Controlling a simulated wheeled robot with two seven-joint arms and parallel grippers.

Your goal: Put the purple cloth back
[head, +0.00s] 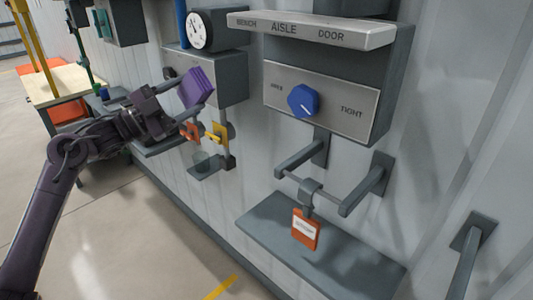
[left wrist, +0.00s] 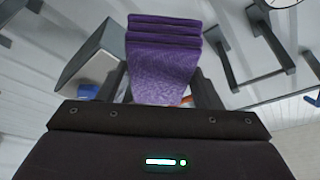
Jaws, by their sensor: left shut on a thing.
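The purple cloth (head: 197,88) is a folded stack, held up in front of the grey wall unit at the upper left of the head view. In the left wrist view the cloth (left wrist: 163,62) stands straight ahead, its folded layers at the top. My left gripper (head: 188,112) is shut on the cloth; its fingertips are largely hidden behind it in the wrist view. My right gripper is not in view.
A blue knob (head: 303,100) sits on a panel marked TIGHT. An orange tag (head: 305,229) hangs from a rail above a grey shelf (head: 340,262). Orange and yellow tags (head: 218,133) hang near my left gripper. A round gauge (head: 201,30) is above.

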